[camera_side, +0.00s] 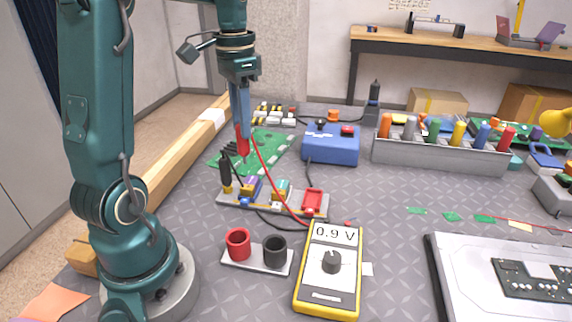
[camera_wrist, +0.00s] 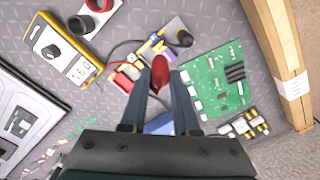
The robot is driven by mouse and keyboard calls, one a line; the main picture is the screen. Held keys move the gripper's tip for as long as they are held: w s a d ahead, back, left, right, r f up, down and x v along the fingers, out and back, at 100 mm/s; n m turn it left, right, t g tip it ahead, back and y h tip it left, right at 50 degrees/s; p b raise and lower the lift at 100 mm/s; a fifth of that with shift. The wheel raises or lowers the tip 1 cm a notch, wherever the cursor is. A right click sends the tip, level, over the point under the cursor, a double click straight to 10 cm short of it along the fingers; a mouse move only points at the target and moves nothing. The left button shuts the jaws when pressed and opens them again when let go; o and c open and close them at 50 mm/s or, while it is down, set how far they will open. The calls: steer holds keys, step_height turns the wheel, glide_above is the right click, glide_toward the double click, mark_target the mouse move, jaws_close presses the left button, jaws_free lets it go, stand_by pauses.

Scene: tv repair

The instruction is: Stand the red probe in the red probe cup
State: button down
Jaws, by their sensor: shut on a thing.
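My gripper (camera_side: 240,112) is shut on the red probe (camera_side: 243,141), which hangs roughly upright from the fingers above the green circuit board area, with a red lead running down from it. The wrist view also shows the red probe (camera_wrist: 160,70) between the fingertips (camera_wrist: 161,88). The red probe cup (camera_side: 237,244) stands on a light holder plate at the front, left of the black cup (camera_side: 275,251). No probe shows in either cup. In the wrist view the red cup (camera_wrist: 99,4) is at the top edge, well away from my gripper.
The yellow multimeter (camera_side: 331,269) reads 0.9 V, right of the cups. A terminal strip (camera_side: 272,201) with a black probe (camera_side: 225,172) lies between my gripper and the cups. A blue box (camera_side: 331,145) and green board (camera_side: 271,143) are behind.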

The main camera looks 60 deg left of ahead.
steer(key=shift+s+d+f+n, duration=0.1)
steer(key=shift+s+f+n, duration=0.05)
steer(key=shift+n, duration=0.15)
steer(key=s+d, duration=0.7)
steer(key=d, duration=0.5)
steer(key=shift+s+d+r, duration=0.15)
steer(key=shift+s+r, duration=0.15)
steer(key=shift+s, duration=0.05)
steer(key=shift+f, duration=0.15)
steer(key=shift+f, duration=2.2)
steer(key=shift+f, duration=0.1)
steer(key=shift+f, duration=2.05)
